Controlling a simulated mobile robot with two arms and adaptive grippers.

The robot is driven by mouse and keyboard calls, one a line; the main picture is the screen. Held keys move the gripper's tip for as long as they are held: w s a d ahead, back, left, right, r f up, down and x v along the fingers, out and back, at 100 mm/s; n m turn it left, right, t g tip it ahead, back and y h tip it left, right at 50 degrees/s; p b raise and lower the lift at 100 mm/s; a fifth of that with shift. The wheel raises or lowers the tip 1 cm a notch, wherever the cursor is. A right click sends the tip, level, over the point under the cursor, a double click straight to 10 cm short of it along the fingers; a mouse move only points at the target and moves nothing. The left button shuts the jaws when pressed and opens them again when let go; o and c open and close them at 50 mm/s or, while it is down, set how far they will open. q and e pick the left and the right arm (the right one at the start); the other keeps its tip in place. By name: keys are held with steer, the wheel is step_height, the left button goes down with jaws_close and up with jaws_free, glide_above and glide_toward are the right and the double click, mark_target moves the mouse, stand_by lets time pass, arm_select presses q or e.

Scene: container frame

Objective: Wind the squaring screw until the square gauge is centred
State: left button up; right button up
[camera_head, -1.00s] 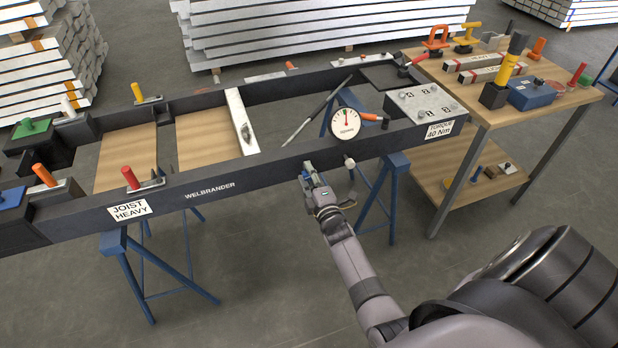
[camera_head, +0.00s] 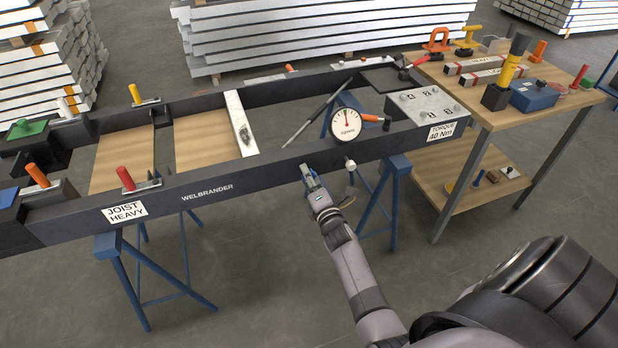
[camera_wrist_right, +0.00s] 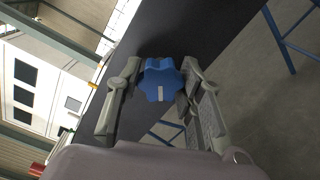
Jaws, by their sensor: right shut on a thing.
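The squaring screw's blue lobed knob (camera_wrist_right: 160,82), with a white mark on its face, sits at the side of the dark frame. My right gripper (camera_wrist_right: 158,85) is shut on this knob, with one finger on each side. In the head view the right gripper (camera_head: 308,174) is at the near rail, and the knob is mostly hidden by it. The square gauge (camera_head: 345,123) is a round white dial above the near rail, right of the gripper. Its needle stands nearly upright, near a green mark at the top; the exact reading is too small to tell. My left gripper is out of view.
The frame's near rail (camera_head: 235,187) rests on blue trestles (camera_head: 394,190). A wooden workbench (camera_head: 478,98) with tools stands at the right. The floor in front of the rail is clear.

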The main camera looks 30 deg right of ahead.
steer(key=shift+f, duration=0.1)
steer(key=o, duration=1.2)
steer(key=shift+c, duration=0.2)
steer(key=v, duration=1.2)
